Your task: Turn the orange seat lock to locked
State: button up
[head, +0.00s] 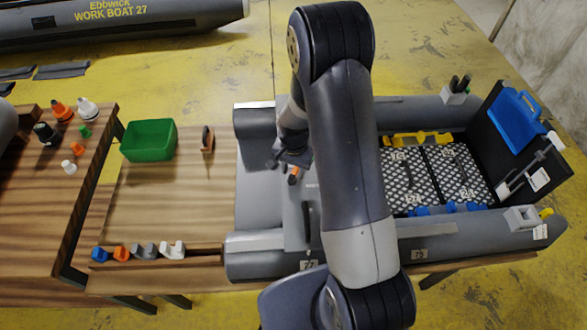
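A small orange part (294,176), which looks like the seat lock, shows on the grey seat area of the inflatable boat (255,200). Only a little of it is visible, so I cannot tell which way it is turned. My gripper (284,164) is at the lock, pointing down just above or beside it. My arm hides much of the boat's middle. The fingers are small and dark here, and I cannot tell whether they touch the lock or how far apart they are.
A wooden bench left of the boat holds a green bin (149,140), a brown upright piece (207,139) and a row of coloured clips (145,252). A blue case (518,120) leans on the boat's black end panel. Another boat (120,22) lies behind on yellow floor.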

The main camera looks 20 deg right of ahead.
jog(key=shift+f, duration=0.3)
grip_shut()
dwell(0.3)
